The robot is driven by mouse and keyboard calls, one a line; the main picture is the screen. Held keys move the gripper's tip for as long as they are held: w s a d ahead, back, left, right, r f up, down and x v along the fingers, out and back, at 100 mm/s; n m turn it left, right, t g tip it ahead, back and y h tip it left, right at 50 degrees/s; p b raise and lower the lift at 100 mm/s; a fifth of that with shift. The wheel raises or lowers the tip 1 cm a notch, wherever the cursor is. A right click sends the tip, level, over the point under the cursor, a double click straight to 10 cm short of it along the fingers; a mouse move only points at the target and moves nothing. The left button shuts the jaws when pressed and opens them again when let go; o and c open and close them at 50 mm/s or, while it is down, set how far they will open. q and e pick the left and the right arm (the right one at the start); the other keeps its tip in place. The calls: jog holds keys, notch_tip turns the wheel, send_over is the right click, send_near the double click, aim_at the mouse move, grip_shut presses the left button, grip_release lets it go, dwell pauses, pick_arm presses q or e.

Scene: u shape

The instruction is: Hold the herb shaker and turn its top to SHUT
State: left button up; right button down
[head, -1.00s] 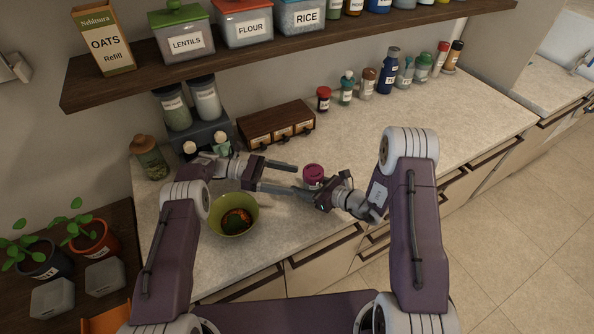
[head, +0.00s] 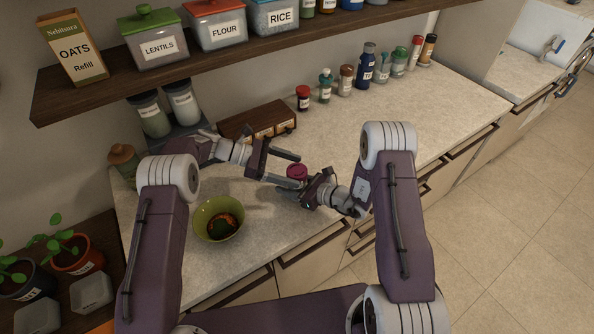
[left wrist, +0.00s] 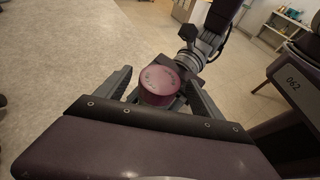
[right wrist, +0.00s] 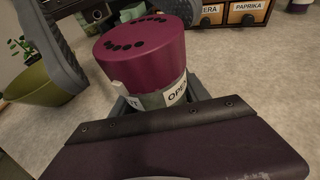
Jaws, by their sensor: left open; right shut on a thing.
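The herb shaker has a magenta top (head: 297,171) with dark holes. In the right wrist view the top (right wrist: 142,48) sits on a greenish body; a white label (right wrist: 177,95) reads OPEN, and another at its left is partly hidden. My right gripper (head: 293,185) is shut on the shaker's body below the top and holds it upright near the counter's front edge. My left gripper (head: 298,169) is open around the magenta top. In the left wrist view the top (left wrist: 160,84) lies between the spread fingers, with a gap visible on the left side.
A green bowl (head: 218,219) stands on the counter, left of the shaker. A wooden spice drawer box (head: 258,120) and several bottles, including a red-capped jar (head: 303,97), line the back. A shelf (head: 100,95) hangs above. The counter right of the bottles is clear.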

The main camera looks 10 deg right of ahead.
aim_at(297, 170)
pick_arm(q)
jog(key=shift+x, duration=1)
jog(key=c, duration=1.3)
jog(key=shift+w+m+g, duration=0.15)
jog(key=shift+m+g, duration=0.15)
jog(key=shift+c, duration=0.4)
jog(key=shift+m+g, duration=0.4)
jog(key=shift+g, duration=0.1)
jog(key=o, duration=1.4)
notch_tip(297, 170, up, 10)
